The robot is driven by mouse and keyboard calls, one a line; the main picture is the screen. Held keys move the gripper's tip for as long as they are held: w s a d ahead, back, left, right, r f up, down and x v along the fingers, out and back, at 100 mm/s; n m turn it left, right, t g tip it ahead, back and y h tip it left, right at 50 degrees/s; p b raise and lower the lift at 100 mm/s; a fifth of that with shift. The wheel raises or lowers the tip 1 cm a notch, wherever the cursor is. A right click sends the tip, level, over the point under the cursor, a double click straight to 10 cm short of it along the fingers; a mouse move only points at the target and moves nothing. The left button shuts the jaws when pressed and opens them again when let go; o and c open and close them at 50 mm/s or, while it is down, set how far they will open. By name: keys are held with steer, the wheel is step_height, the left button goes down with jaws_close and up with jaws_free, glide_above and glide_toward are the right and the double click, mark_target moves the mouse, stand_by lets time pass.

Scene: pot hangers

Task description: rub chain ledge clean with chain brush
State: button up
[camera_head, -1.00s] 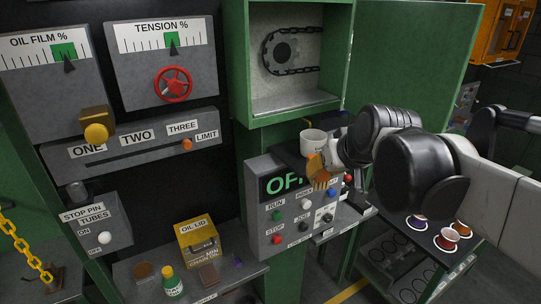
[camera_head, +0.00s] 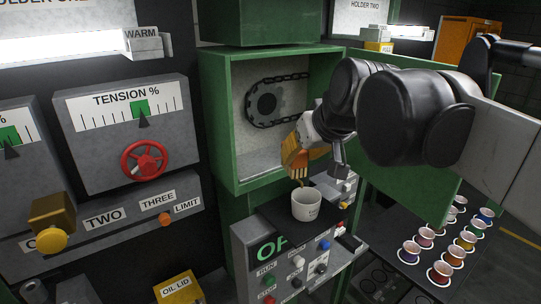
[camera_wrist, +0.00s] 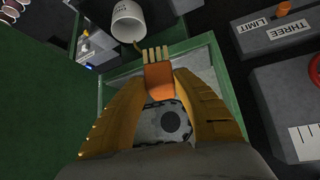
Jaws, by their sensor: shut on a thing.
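The chain brush (camera_wrist: 159,82), an orange block with pale bristles, is between my gripper's golden fingers in the wrist view. My gripper (camera_wrist: 160,80) is shut on it. In the head view my gripper (camera_head: 294,158) is at the right front of the open green box, above a white cup; the brush is hard to make out there. The chain ledge (camera_head: 258,168) appears to be the pale floor of that box, below the chain (camera_head: 290,79) and dark sprocket (camera_head: 266,104). My arm and gripper hide its right part. I cannot tell whether the bristles touch it.
The green box's left wall (camera_head: 216,125) and the open green door (camera_head: 400,165) flank the opening. A red wheel (camera_head: 144,160) is at left.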

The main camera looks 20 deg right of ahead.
steer(key=shift+w+a+b, duration=0.15)
steer(key=shift+w+a, duration=0.05)
steer(key=shift+w, duration=0.25)
steer(key=shift+w+a+b, duration=0.15)
steer(key=shift+w+a, duration=0.05)
steer(key=shift+w, duration=0.25)
steer(key=w+a, duration=0.1)
steer(key=w, duration=0.3)
steer(key=w+a+b, duration=0.1)
steer(key=w, duration=0.3)
steer(key=w+a+b, duration=0.1)
steer(key=w+a, duration=0.1)
steer(key=w, duration=0.2)
steer(key=shift+w+f, duration=0.3)
steer(key=shift+f, duration=0.05)
steer(key=shift+w+a+f+b, duration=0.1)
steer(key=shift+w+f+b, duration=0.2)
steer(key=shift+f+b, duration=0.55)
steer(key=shift+s+f, duration=0.2)
steer(key=shift+f, duration=0.3)
steer(key=shift+f+b, duration=0.55)
steer(key=shift+f, duration=0.1)
